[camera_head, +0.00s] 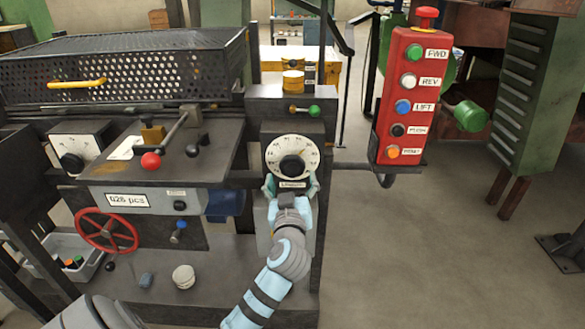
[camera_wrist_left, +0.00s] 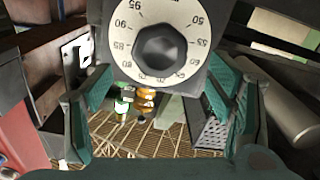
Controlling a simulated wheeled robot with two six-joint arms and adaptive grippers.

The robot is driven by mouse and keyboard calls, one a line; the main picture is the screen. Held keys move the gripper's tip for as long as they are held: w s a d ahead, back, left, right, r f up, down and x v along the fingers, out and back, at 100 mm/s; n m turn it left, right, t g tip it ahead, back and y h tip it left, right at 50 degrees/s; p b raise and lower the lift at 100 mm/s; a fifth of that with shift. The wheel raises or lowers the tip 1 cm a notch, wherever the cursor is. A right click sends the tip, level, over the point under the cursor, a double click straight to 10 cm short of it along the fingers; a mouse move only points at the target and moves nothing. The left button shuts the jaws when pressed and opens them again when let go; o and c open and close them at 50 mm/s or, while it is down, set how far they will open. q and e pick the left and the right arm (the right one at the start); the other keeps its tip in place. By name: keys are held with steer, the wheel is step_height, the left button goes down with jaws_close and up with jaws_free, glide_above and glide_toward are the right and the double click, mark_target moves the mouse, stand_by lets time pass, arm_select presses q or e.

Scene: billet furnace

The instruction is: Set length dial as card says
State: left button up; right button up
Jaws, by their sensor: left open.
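The length dial (camera_head: 291,153) is a round white scale on a dark panel, with a black knob (camera_head: 291,166) at its centre and a small label below. In the left wrist view the dial (camera_wrist_left: 126,62) shows numbers such as 50, 55, 85, 90 and 95 around the dark knob (camera_wrist_left: 160,52). The set value is not clear. My left gripper (camera_head: 291,187) is open just below the knob. In the wrist view its teal fingers (camera_wrist_left: 158,100) stand apart, with the knob above the gap and nothing between them. A white sheet (camera_head: 125,148) lies on the machine top; its writing is unreadable.
A green-knobbed lever (camera_head: 314,110) sits above the dial. A red button box (camera_head: 402,95) stands to the right, and a red-balled lever (camera_head: 151,160) and red handwheel (camera_head: 106,231) to the left. Open floor lies right of the machine.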

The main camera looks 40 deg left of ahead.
mark_target(293, 168)
arm_select(q)
steer(key=x, duration=0.7)
steer(key=c, duration=1.2)
steer(key=shift+o, duration=0.2)
steer(key=shift+m, duration=0.4)
steer(key=m+p, duration=0.1)
steer(key=m, duration=0.2)
steer(key=shift+m, duration=0.3)
steer(key=m+p, duration=0.1)
steer(key=m, duration=0.3)
steer(key=shift+p, duration=0.4)
steer(key=m+p, duration=0.2)
steer(key=m, duration=0.3)
steer(key=shift+m, duration=0.4)
steer(key=shift+d+m+p, duration=0.1)
steer(key=shift+m+p, duration=0.65)
steer(key=shift+m, duration=1.15)
steer(key=shift+f, duration=0.1)
